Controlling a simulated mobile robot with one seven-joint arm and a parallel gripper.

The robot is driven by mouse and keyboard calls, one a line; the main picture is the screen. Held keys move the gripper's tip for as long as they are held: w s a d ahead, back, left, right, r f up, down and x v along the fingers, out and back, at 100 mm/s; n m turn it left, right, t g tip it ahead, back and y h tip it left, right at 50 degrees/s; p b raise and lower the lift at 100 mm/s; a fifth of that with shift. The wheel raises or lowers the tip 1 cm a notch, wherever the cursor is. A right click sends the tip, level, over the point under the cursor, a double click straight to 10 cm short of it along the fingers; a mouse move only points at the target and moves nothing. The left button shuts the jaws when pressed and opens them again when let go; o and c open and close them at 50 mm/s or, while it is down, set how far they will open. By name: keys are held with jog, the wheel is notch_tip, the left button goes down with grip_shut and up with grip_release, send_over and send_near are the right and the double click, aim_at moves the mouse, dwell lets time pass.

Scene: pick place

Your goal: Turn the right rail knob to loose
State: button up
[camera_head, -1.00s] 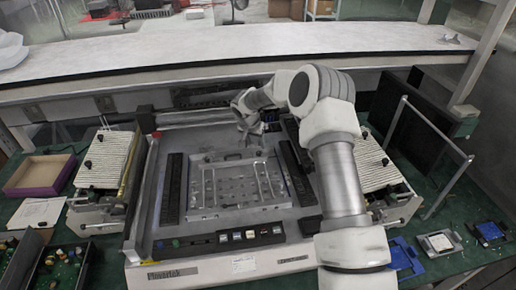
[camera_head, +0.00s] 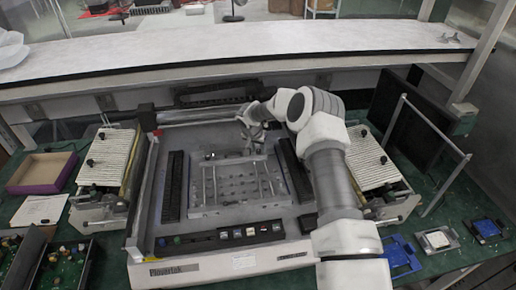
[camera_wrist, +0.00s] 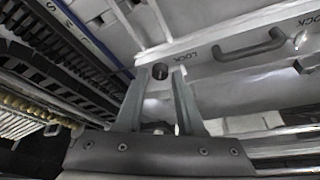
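My gripper (camera_wrist: 158,75) points at the back edge of the metal fixture plate (camera_wrist: 225,75). Its two fingers are apart, with a dark round knob (camera_wrist: 160,71) showing between the tips, beside a LOCK label. This looks like the right rail knob; I cannot tell whether the fingers touch it. A silver knob (camera_wrist: 300,40) with another LOCK label is at the far end of this edge, past a dark handle (camera_wrist: 250,46). In the head view, my gripper (camera_head: 251,143) is over the plate's back right part, and the right knob cannot be made out.
The fixture plate lies between two dark rails (camera_head: 174,186) in the machine bed. A dark slotted rail (camera_wrist: 70,50) runs close beside my gripper. Racks of white boards (camera_head: 106,158) stand on both sides. A metal frame (camera_head: 445,185) stands at right.

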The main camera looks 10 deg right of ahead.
grip_shut()
